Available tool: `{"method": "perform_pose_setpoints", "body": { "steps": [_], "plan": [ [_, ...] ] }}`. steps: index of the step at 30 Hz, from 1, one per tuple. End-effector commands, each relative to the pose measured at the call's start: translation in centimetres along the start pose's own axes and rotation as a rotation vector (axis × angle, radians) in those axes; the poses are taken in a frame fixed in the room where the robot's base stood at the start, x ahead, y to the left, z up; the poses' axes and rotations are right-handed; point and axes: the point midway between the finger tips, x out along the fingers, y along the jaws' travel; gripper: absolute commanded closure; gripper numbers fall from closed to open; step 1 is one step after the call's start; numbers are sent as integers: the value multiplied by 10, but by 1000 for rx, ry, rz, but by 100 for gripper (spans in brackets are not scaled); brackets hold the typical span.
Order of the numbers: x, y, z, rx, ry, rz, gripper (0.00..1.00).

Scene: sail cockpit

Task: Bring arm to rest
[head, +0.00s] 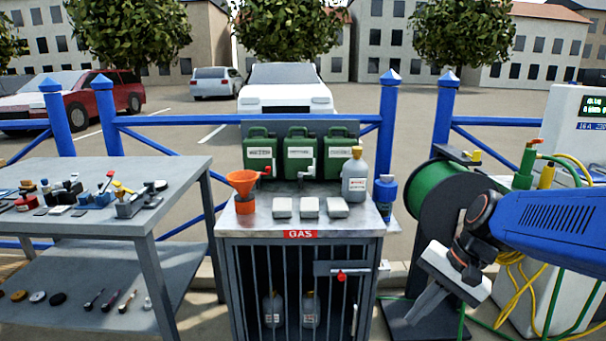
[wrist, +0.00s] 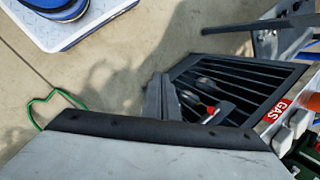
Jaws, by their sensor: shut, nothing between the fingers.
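My blue arm (head: 555,220) reaches in from the right in the head view. My gripper (head: 418,316) hangs at its end, pointing down and to the left, in front of the green hose reel and to the right of the gas cabinet. Its fingers are together and empty. In the wrist view the closed fingers (wrist: 158,92) stick out past the pale gripper body, with the barred gas cabinet (wrist: 245,85) beyond them. It touches nothing that I can see.
The gas cabinet (head: 300,236) carries green canisters (head: 298,152), an orange funnel (head: 243,190) and a grey bottle (head: 354,176). A workbench (head: 120,222) with tools stands left. The green hose reel (head: 440,200), yellow and green hoses, and a white pump (head: 580,135) crowd the right.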

Motion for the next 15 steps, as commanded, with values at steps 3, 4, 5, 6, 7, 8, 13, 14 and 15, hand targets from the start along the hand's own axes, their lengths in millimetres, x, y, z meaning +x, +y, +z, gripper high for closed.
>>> {"method": "perform_pose_setpoints", "body": {
  "steps": [3, 4, 5, 6, 7, 8, 13, 14, 15],
  "plan": [
    [-6, 18, 17, -138, 81, 43, 100],
    [-8, 22, 20, -171, 101, 54, 100],
    [-9, 27, 23, -206, 121, 66, 100],
    [-11, 32, 27, -250, 147, 82, 100],
    [-13, 37, 30, -285, 167, 93, 100],
    [-14, 41, 33, -317, 187, 105, 100],
    [-23, 66, 45, -507, 298, 174, 100],
    [-24, 69, 47, -536, 316, 184, 100],
    [-26, 74, 49, -575, 339, 200, 100]
  ]
}}
